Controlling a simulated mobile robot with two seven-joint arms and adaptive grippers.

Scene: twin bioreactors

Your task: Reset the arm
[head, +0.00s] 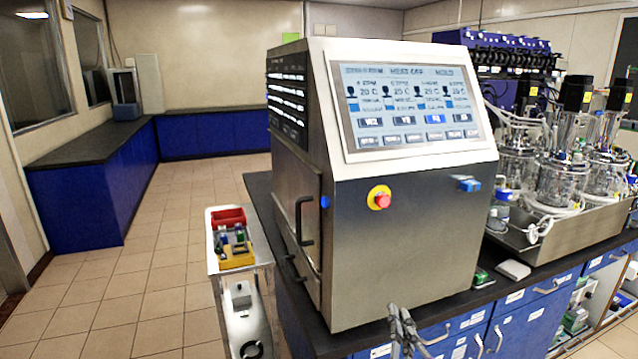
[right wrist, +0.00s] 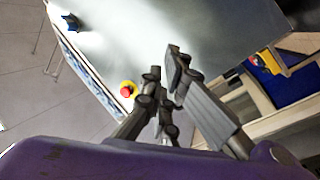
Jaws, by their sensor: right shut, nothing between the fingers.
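My right gripper (head: 401,322) shows at the bottom edge of the head view, in front of the bioreactor control cabinet (head: 405,240) and its blue drawers. In the right wrist view my right gripper (right wrist: 164,72) is shut and empty, its fingers close together. The cabinet's grey metal surface (right wrist: 210,35) lies beyond the fingertips there. I cannot tell how far apart they are. My left gripper is not in view.
The cabinet carries a lit touchscreen (head: 415,105) and a red stop button on a yellow base (head: 380,198). Glass bioreactor vessels (head: 560,180) stand in a metal tray at right. A small cart (head: 262,285) with red and yellow bins stands at left. The tiled floor (head: 130,290) is clear.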

